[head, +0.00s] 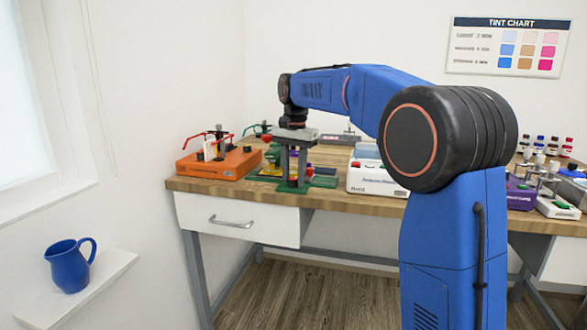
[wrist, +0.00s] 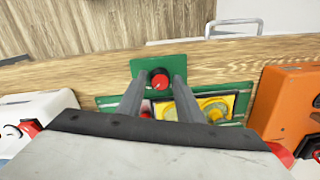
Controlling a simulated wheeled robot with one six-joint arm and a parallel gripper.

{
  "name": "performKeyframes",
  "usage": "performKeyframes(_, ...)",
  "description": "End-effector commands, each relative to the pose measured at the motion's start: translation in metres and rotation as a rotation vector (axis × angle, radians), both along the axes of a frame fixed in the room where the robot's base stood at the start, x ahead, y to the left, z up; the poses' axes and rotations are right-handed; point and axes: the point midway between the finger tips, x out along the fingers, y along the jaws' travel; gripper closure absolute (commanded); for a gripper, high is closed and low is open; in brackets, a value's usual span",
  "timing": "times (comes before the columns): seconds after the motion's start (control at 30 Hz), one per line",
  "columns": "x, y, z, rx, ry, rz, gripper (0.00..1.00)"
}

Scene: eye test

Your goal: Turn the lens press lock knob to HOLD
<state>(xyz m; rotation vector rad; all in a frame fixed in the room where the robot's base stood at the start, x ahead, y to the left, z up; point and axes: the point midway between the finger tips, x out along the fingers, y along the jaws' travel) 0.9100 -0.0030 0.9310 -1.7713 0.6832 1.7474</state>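The lens press is a green-based device on the workbench; its green front plate (wrist: 160,62) shows in the wrist view and below my gripper in the head view (head: 291,188). A round red lock knob (wrist: 160,80) with a dark rim and a pale mark sits on this plate. My gripper (wrist: 158,83) is open, its two grey fingers on either side of the knob with small gaps showing. In the head view my gripper (head: 292,178) points straight down over the plate, and I cannot make out the knob there. No HOLD lettering is legible.
An orange device (head: 220,163) stands left of the press, a white device (head: 375,179) right of it. A yellow part (wrist: 208,105) lies behind the knob. The bench's front edge is close to the plate. A blue jug (head: 68,268) stands on a wall shelf.

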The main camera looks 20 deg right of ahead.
Motion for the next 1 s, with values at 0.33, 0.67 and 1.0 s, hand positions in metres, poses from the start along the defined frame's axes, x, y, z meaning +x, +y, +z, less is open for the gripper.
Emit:
performKeyframes(0.33, 0.0, -0.001, 0.044, 0.0, -0.003, 0.0, 0.67)
performKeyframes(0.67, -0.001, -0.003, 0.11, 0.0, -0.003, 0.0, 0.67)
performKeyframes(1.0, -0.003, -0.004, 0.161, 0.001, -0.001, 0.0, 0.67)
